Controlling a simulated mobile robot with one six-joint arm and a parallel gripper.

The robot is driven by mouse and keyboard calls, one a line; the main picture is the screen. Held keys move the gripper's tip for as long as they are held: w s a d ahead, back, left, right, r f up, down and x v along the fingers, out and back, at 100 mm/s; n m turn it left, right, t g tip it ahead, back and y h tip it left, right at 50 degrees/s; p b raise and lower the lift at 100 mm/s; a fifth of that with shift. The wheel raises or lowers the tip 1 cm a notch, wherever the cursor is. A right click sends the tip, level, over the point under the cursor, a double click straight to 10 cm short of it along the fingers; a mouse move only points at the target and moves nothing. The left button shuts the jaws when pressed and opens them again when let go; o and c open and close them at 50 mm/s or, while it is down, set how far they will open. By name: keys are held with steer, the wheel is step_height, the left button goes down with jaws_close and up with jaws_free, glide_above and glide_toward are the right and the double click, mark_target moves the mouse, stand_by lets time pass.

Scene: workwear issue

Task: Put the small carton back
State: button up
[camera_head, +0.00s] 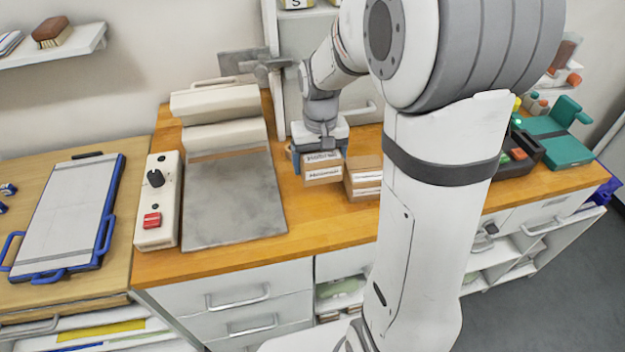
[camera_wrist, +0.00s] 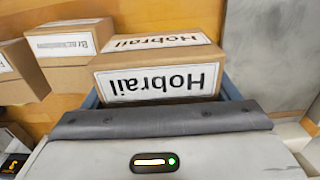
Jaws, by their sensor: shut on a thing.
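My gripper (camera_head: 318,150) is at the back of the wooden counter, left of my large arm link. It is shut on a small brown carton (camera_head: 323,174) with white labels on its top and front. In the wrist view this carton (camera_wrist: 155,72) reads "Hobrail", upside down, and sits between the blue fingers of my gripper (camera_wrist: 160,98). I cannot tell whether its base touches the counter. A second carton (camera_head: 362,180) stands close to its right; in the wrist view this carton (camera_wrist: 68,48) has a partly readable label. Another carton (camera_wrist: 22,78) is cut off at the left edge.
The wooden counter (camera_head: 310,225) is clear in front of the cartons. To the left are a grey plate (camera_head: 235,200) and a white control box (camera_head: 158,205) with a red switch. A teal device (camera_head: 552,140) stands far right. My arm hides the counter's middle.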

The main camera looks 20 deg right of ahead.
mark_target(317, 193)
step_height(317, 193, down, 4)
steer(key=shift+w+a+r, duration=0.1)
steer(key=shift+a+f, duration=0.1)
steer(key=shift+f, duration=1.7)
steer(key=shift+f, duration=0.2)
steer(key=o, duration=1.1)
steer(key=shift+r, duration=0.1)
